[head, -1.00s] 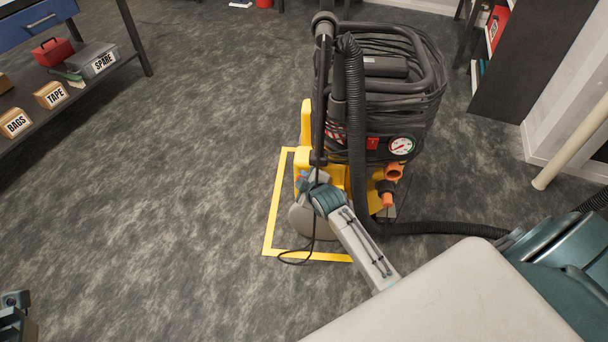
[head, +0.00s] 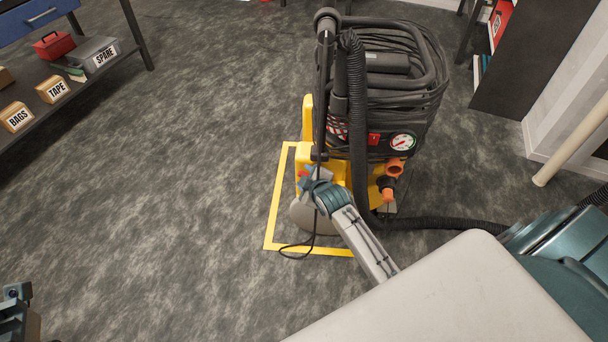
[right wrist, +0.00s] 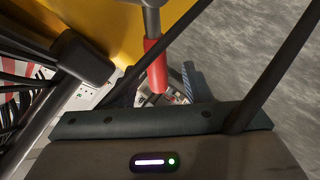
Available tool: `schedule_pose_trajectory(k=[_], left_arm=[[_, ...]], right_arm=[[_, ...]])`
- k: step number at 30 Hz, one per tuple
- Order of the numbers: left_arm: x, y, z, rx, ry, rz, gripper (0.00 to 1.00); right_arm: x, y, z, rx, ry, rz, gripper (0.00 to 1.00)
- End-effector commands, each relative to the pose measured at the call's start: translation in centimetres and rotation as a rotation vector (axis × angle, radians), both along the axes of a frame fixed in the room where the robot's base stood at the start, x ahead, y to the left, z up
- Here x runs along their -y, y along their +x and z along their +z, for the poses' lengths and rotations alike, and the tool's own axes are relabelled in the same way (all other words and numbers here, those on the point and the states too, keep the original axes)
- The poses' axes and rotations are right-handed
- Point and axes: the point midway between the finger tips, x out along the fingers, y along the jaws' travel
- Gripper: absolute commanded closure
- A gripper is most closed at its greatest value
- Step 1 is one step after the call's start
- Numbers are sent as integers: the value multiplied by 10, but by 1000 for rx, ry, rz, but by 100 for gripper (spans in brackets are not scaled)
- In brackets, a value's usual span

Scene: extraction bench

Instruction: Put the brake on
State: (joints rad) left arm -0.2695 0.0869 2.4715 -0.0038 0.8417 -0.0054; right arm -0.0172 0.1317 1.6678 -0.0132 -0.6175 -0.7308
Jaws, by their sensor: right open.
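The wheeled extractor (head: 310,120) stands upright on the floor inside a yellow taped outline (head: 269,225). It has a yellow base, a black hose and a round gauge. A red-ended lever (right wrist: 155,65) on a grey stem shows close ahead of my right gripper in the right wrist view, beside the yellow body. My right gripper (head: 316,180) is open, low at the machine's front left; its fingers are largely hidden in the head view. I cannot tell whether it touches the lever. My left gripper (head: 16,308) is cut off at the bottom left corner, its jaws unclear.
A dark hose (head: 455,226) runs right from the machine along the floor. A thin black cable (head: 292,251) loops by the tape. A shelf (head: 75,92) with labelled boxes stands at the left. Open carpet lies between shelf and machine.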

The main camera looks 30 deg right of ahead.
Motion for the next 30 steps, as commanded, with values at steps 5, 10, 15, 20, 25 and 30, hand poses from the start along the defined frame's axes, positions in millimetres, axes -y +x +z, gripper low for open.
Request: schedule_pose_trajectory(k=[5, 10, 15, 20, 25, 30], left_arm=[[0, 2, 6, -34, 4, 1, 55], [1, 3, 3, -65, 21, -3, 55], [1, 2, 3, -75, 28, -5, 55], [1, 2, 1, -85, 28, -5, 55], [1, 2, 0, -87, 28, -5, 55], [1, 2, 1, -83, 26, -4, 55]], right_arm=[[-3, -34, 23, -3, 0, 0, 56], [-5, -60, 37, -3, -1, 0, 56], [-7, -74, 44, -2, 0, 0, 56], [-7, -77, 45, -3, 0, 0, 56], [-7, -77, 45, -3, 0, 0, 56], [-7, -77, 44, -3, 0, 0, 56]])
